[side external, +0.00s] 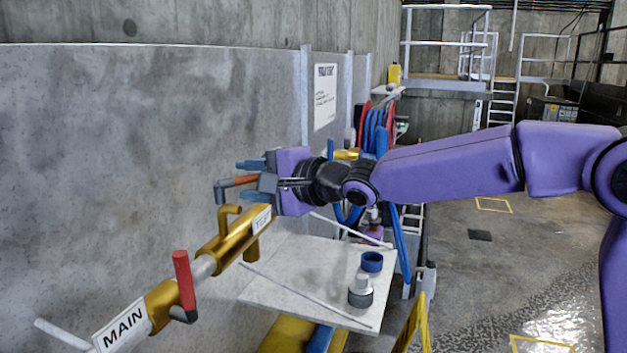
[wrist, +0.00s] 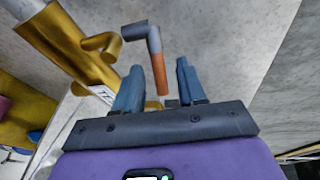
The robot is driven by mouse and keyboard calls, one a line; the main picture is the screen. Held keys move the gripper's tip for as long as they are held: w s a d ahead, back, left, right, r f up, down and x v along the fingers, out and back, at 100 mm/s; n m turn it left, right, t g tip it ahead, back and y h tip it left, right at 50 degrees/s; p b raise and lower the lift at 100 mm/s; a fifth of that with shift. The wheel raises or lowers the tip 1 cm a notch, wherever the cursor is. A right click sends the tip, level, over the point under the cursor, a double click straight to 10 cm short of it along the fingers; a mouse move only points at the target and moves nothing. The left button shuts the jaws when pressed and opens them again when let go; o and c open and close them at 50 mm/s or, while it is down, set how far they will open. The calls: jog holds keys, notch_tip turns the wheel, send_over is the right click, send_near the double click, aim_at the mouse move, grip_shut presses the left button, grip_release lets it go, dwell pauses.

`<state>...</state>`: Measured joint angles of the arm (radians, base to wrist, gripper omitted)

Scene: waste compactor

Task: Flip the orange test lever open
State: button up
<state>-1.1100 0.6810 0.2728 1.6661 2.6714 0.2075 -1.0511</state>
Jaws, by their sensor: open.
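The orange test lever (side external: 243,180) sticks out sideways above the brass pipe marked TEST. It has a grey bent end (side external: 222,190) and an orange grip. In the wrist view the lever's orange grip (wrist: 159,74) lies between my two blue-grey fingers, with clear space on both sides. My gripper (side external: 247,177) is open around the lever's grip and holds nothing. It also shows in the wrist view (wrist: 159,70). The brass test pipe (side external: 236,240) is below and left of my gripper.
A red lever (side external: 183,280) stands on the pipe marked MAIN (side external: 124,325) at lower left. A pale board (side external: 285,265) below my gripper bears a blue ring (side external: 372,262) and a grey fitting (side external: 361,292). The concrete wall rises close behind the pipe. Hose reels (side external: 375,125) stand behind.

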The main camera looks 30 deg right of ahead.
jog(key=v, duration=1.4)
jog(key=shift+s, duration=0.1)
jog(key=w+d+r+n+g+y, duration=0.2)
jog(key=w+r+n+g+y, duration=0.1)
jog(key=w+r+y, duration=0.5)
jog(key=w+d+f+n+g, duration=0.1)
jog(key=w+d+f+g, duration=0.1)
jog(key=d+f+g, duration=0.55)
jog(key=shift+h, duration=0.4)
jog(key=x, duration=1.7)
jog(key=shift+s+a+r, duration=0.15)
jog(key=shift+a, duration=0.35)
